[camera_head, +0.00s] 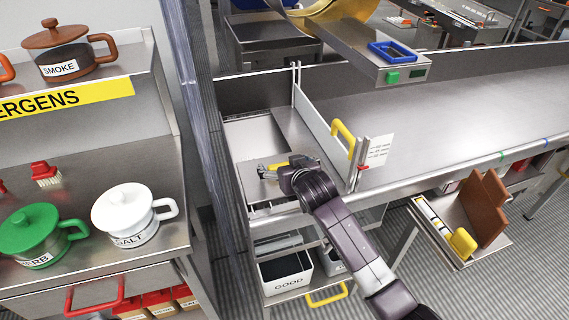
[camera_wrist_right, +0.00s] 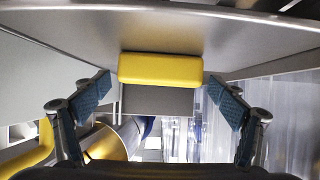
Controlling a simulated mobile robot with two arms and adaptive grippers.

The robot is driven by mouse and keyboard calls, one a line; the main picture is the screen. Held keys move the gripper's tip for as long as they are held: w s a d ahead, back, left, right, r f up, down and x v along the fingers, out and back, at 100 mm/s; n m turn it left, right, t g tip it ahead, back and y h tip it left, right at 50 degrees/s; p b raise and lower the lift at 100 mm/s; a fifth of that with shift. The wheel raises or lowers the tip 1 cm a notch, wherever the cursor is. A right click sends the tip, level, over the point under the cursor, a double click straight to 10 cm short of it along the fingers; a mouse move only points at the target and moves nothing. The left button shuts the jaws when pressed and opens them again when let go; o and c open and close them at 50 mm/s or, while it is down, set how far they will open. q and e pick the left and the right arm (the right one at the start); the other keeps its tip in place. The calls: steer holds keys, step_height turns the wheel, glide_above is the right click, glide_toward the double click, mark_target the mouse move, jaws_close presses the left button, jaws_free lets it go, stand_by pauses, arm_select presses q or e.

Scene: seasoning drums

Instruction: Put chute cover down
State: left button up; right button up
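The chute cover seems to be the grey metal plate with a yellow handle at the left end of the steel table. Its yellow handle (camera_wrist_right: 160,69) shows in the right wrist view, centred between the spread fingers and touching neither. In the head view the right gripper (camera_head: 265,171) is low over the metal bay (camera_head: 250,135) there, and hides most of the handle. In the right wrist view the right gripper (camera_wrist_right: 165,100) is open and empty. I cannot tell whether the plate lies fully flat. My left gripper is not in view.
An upright divider with another yellow handle (camera_head: 343,138) stands just right of the bay. A GOOD bin (camera_head: 287,283) sits below. Lidded SMOKE (camera_head: 68,55), SALT (camera_head: 128,213) and HERB (camera_head: 38,233) pots stand left. The steel table (camera_head: 450,105) is clear to the right.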

steer(key=v, duration=1.2)
steer(key=shift+s+f, duration=0.1)
steer(key=shift+s, duration=0.05)
stand_by(0.6)
